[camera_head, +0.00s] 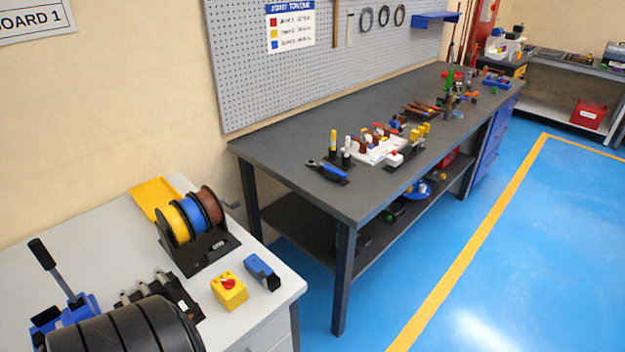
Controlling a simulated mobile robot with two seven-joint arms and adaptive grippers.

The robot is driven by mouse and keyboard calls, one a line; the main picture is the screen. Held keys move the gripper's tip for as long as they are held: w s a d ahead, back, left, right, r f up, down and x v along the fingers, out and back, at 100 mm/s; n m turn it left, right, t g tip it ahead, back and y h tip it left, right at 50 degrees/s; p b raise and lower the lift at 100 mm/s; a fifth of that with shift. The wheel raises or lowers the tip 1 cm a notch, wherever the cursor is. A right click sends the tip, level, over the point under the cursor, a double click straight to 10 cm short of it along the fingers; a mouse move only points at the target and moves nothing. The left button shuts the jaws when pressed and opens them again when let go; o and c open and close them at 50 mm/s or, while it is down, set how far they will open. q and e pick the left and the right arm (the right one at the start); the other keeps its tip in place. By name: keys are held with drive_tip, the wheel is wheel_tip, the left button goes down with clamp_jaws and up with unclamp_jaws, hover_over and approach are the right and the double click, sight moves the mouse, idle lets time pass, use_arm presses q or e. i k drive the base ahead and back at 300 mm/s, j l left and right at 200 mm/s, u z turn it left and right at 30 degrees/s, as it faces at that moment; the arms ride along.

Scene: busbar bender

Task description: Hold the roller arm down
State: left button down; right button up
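A blue bench tool (72,309), which looks like the busbar bender, stands at the left end of the light grey bench. A lever with a black grip (42,254) rises from it, tilted up and to the left; this looks like the roller arm. The lever is raised and nothing touches its grip. The tool's lower part is partly hidden by a large dark ribbed rounded shape at the bottom edge, and I cannot tell what that shape is. Neither of my grippers is in view.
The grey bench (278,302) also holds a row of black clamps (160,290), a spool rack (205,252), a yellow box with a red knob (229,290), a blue device (262,272) and a yellow tray (155,196). A dark workbench (275,148) with tools stands beyond. Blue floor lies open at right.

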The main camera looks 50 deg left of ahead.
sight(260, 275)
drive_tip(key=i, duration=2.35)
drive_tip(key=u, duration=3.75)
